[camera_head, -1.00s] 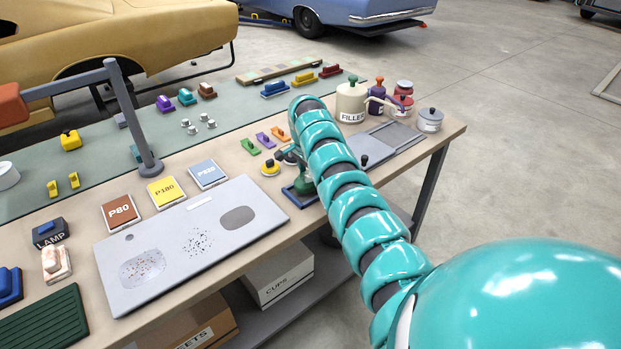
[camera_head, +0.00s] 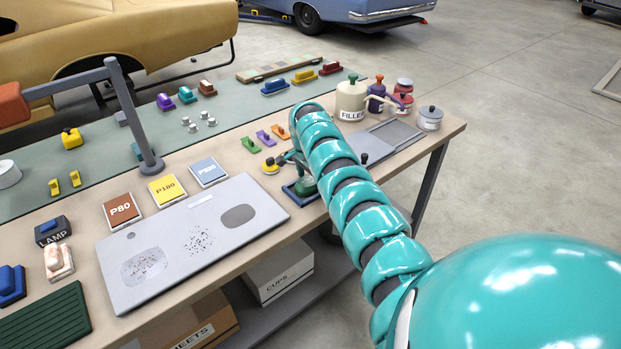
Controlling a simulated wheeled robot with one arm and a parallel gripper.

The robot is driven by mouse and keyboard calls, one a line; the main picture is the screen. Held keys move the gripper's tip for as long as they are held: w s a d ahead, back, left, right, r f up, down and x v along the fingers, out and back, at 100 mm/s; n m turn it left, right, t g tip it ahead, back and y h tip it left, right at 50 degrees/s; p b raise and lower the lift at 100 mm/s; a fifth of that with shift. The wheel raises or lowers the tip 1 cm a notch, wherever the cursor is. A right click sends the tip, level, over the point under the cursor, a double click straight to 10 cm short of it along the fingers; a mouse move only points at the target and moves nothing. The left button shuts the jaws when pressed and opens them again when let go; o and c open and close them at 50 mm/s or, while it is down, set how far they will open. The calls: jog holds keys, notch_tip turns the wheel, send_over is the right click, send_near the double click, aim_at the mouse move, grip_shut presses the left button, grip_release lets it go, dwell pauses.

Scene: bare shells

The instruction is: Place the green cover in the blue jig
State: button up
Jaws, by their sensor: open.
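The blue jig (camera_head: 291,194) lies near the front edge of the bench, partly hidden by my arm. The green cover (camera_head: 305,186), dark and rounded, shows inside the jig's outline. I cannot tell whether it is fully seated or tilted. My gripper (camera_head: 284,159) is open and shows just left of my arm, above and behind the cover and close to it. My arm hides part of the gripper and the right side of the jig.
A yellow knobbed disc (camera_head: 270,167) stands just left of the gripper. Green, purple and orange clips (camera_head: 264,138) lie behind. A grey spotted panel (camera_head: 190,245) is to the left. A filler pot (camera_head: 351,100) and a grey tray (camera_head: 395,135) are to the right.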

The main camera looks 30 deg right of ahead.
aim_at(307, 181)
jog(key=shift+r, duration=0.2)
jog(key=shift+r, duration=0.3)
notch_tip(307, 181, up, 11)
jog(key=a+b, duration=0.1)
jog(key=b, duration=0.2)
jog(key=shift+a, duration=0.2)
